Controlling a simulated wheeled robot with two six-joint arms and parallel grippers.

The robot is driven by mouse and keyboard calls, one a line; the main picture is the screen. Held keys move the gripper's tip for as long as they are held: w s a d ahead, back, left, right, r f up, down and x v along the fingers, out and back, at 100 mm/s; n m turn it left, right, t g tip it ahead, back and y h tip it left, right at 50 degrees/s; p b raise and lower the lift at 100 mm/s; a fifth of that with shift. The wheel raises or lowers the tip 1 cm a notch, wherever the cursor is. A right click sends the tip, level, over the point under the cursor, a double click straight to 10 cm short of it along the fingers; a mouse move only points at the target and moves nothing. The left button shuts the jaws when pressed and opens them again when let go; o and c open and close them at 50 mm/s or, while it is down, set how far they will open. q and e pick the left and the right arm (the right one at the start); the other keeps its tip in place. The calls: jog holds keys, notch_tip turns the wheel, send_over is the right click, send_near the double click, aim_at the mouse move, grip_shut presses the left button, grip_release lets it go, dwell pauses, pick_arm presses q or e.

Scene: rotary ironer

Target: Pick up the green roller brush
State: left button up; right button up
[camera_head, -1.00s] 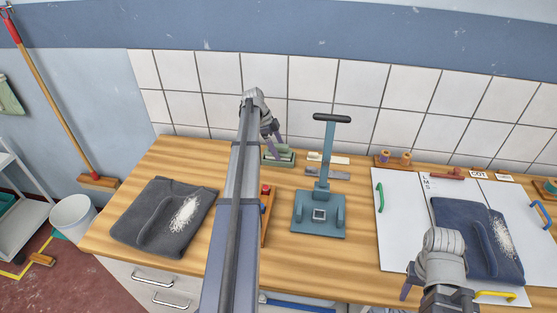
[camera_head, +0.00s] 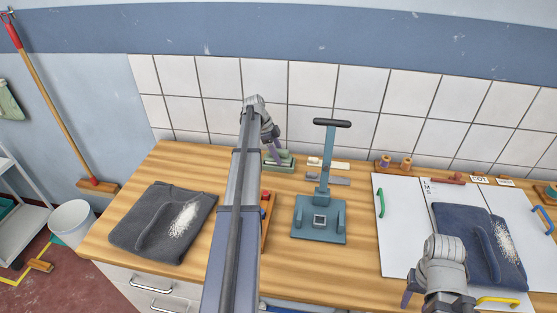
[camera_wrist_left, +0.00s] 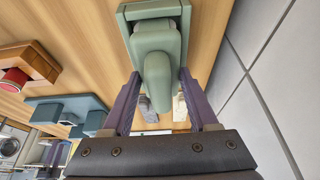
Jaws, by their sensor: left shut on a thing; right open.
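The green roller brush (camera_wrist_left: 157,72) sits in its dark green holder (camera_wrist_left: 125,14) at the back of the wooden table. In the left wrist view its pale green handle lies between my purple fingers. My left gripper (camera_head: 275,152) is shut on the brush, which is partly hidden by the gripper and arm in the head view. The brush still appears seated in the holder. My right gripper (camera_head: 408,296) is low at the right front, beside the white board, open and mostly hidden by its own wrist.
A teal press stand (camera_head: 318,221) with a tall post stands right of my left arm. A wooden tray (camera_head: 267,222) is partly behind the arm. Dark folded cloths with white residue lie at left (camera_head: 160,225) and right (camera_head: 470,245). The tiled wall (camera_head: 310,85) rises close behind.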

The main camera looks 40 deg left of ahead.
aim_at(279, 150)
pick_arm(q)
grip_shut()
notch_tip(279, 150, up, 10)
jog(key=p, duration=1)
jog(key=shift+r, duration=0.1)
pick_arm(e)
notch_tip(279, 150, up, 10)
